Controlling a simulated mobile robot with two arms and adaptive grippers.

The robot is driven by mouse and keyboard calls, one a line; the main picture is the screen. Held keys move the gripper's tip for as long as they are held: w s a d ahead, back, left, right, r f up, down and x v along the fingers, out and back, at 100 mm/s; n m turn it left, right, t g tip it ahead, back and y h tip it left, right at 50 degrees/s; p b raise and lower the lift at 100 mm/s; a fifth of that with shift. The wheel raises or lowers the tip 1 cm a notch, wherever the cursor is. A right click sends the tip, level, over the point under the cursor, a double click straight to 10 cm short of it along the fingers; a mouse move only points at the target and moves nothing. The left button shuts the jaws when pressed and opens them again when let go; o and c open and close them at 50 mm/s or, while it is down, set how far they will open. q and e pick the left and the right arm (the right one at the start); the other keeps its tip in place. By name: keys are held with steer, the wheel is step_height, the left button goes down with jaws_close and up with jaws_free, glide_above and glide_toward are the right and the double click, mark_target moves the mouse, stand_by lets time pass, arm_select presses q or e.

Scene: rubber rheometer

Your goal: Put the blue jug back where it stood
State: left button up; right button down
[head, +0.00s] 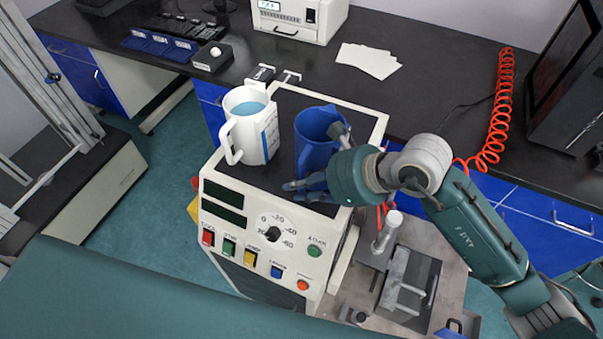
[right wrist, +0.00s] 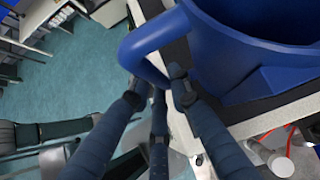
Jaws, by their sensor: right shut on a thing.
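The blue jug (head: 313,132) is upright over the right part of the black top of the rheometer cabinet (head: 213,172). I cannot tell whether its base rests on the top or hangs just above it. In the right wrist view the jug (right wrist: 245,45) fills the upper right, with its handle (right wrist: 150,42) towards the fingers. My right gripper (head: 308,187) is at the jug's near side and shut on its handle; the fingers also show in the right wrist view (right wrist: 165,88). My left gripper is in neither view.
A white jug (head: 247,130) with bluish liquid stands left of the blue jug, a small gap apart. The cabinet's front has buttons and a knob (head: 273,234). Behind is a black bench (head: 420,60) with papers (head: 368,60). A red coiled hose (head: 497,105) hangs at right.

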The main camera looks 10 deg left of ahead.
steer(key=shift+w, duration=0.15)
steer(key=shift+a, duration=0.1)
steer(key=shift+f, duration=0.1)
steer(key=c, duration=1.6)
jaws_free()
steer(key=shift+s+f, duration=0.2)
steer(key=shift+r, duration=0.1)
